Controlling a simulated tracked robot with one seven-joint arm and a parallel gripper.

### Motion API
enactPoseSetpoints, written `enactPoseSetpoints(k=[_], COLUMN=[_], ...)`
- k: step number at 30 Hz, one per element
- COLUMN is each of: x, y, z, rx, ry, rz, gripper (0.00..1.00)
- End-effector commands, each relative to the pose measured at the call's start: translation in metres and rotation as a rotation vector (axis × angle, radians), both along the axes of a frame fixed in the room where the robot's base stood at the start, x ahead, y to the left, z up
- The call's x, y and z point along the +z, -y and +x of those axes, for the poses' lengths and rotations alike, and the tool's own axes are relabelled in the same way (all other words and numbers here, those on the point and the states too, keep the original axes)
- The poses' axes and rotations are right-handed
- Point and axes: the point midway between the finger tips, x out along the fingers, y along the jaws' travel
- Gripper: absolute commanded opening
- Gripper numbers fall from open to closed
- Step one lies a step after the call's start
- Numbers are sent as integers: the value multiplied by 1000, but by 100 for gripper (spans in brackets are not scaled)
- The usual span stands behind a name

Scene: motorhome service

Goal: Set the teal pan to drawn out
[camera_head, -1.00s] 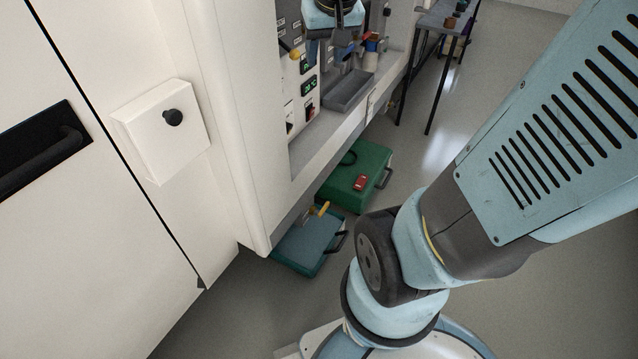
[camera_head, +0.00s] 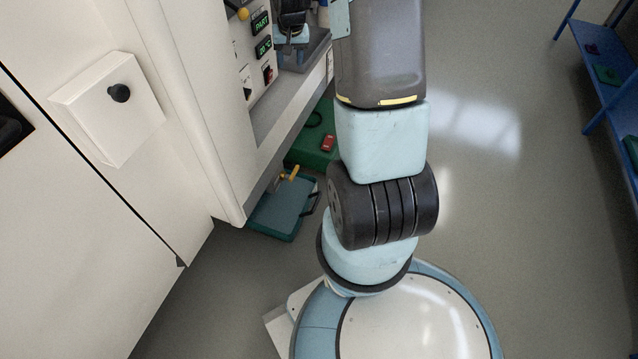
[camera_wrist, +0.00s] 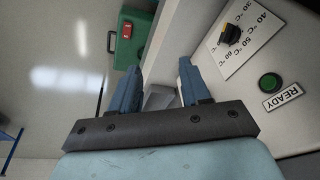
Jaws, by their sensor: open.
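The teal pan (camera_head: 283,207) is low near the floor at the foot of the white vehicle wall in the head view. It has a teal rim, a grey-blue top and a dark handle on its right side. A yellow-handled part (camera_head: 288,174) sits at its back edge. My gripper (camera_head: 292,45) is well above and behind the pan, in front of the service panel, partly cut by the picture's top. In the wrist view my gripper (camera_wrist: 157,85) is open, with nothing seen held between its fingers. The teal pan is not recognizable in the wrist view.
A green case (camera_head: 312,146) with a red object (camera_head: 328,143) on it lies behind the pan, partly hidden by my arm. A white box with a black knob (camera_head: 119,93) is on the wall. Open floor lies right; a blue rack (camera_head: 605,75) stands beyond.

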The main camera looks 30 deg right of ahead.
Motion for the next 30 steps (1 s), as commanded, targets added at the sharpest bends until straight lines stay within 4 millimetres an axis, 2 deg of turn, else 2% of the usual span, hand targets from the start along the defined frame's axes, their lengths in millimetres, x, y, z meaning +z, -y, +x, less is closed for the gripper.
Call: enactPoseSetpoints(k=[1,6,14,23,30], x=[-22,-86,-190,-315,-416], y=[7,28,55,74,76], z=[4,16,19,-1,-33], rx=[-15,-66,-147,-250,-340], ry=[-14,-32,-57,-85,-105], rz=[10,38,87,146,196], gripper=[46,46,46,46,46])
